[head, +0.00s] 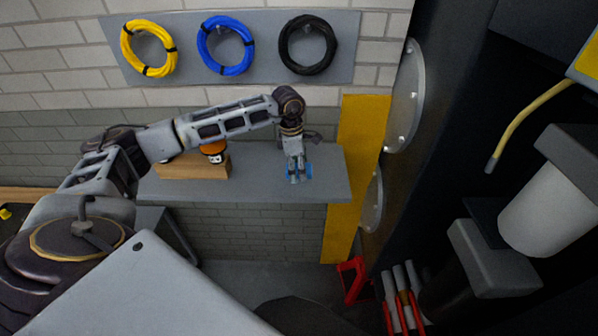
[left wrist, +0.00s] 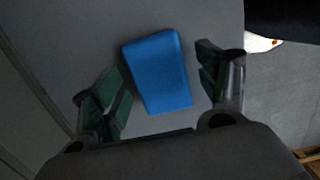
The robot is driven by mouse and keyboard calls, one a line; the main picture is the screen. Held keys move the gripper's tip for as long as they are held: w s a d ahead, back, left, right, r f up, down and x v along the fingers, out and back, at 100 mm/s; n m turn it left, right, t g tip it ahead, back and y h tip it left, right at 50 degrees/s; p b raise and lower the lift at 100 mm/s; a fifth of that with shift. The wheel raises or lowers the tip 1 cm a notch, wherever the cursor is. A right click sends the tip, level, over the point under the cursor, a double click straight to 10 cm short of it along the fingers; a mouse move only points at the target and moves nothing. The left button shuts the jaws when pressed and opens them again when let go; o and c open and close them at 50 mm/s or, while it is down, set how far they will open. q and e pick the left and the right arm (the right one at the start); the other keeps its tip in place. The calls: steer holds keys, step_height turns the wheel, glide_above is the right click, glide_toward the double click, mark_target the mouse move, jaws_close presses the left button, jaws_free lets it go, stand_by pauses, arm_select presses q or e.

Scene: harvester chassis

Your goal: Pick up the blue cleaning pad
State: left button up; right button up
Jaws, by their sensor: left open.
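The blue cleaning pad (left wrist: 157,75) lies flat on the grey shelf in the left wrist view, between the two spread fingers of my left gripper (left wrist: 158,88). In the head view the pad (head: 308,171) shows only in part, because my left gripper (head: 297,178) is above it and covers some of it. The gripper is open and points down. A gap shows on both sides between the pad and the green-padded fingers. I cannot tell the exact height of the fingertips over the shelf. My right gripper is not in view.
The grey shelf (head: 255,187) has bare room left of the pad. A wooden block (head: 190,170) and an orange-and-black item (head: 214,151) stand further left, under my forearm. A yellow post (head: 352,180) borders the shelf's right end. Yellow, blue and black coils hang above.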

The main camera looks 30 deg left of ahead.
arm_select(q)
steer(key=shift+f, duration=0.2)
stand_by(0.4)
steer(key=shift+c, duration=0.5)
steer(key=c, duration=1)
steer(key=shift+r, duration=0.2)
steer(key=shift+r, duration=0.15)
step_height(320, 180, up, 10)
steer(key=b, duration=0.1)
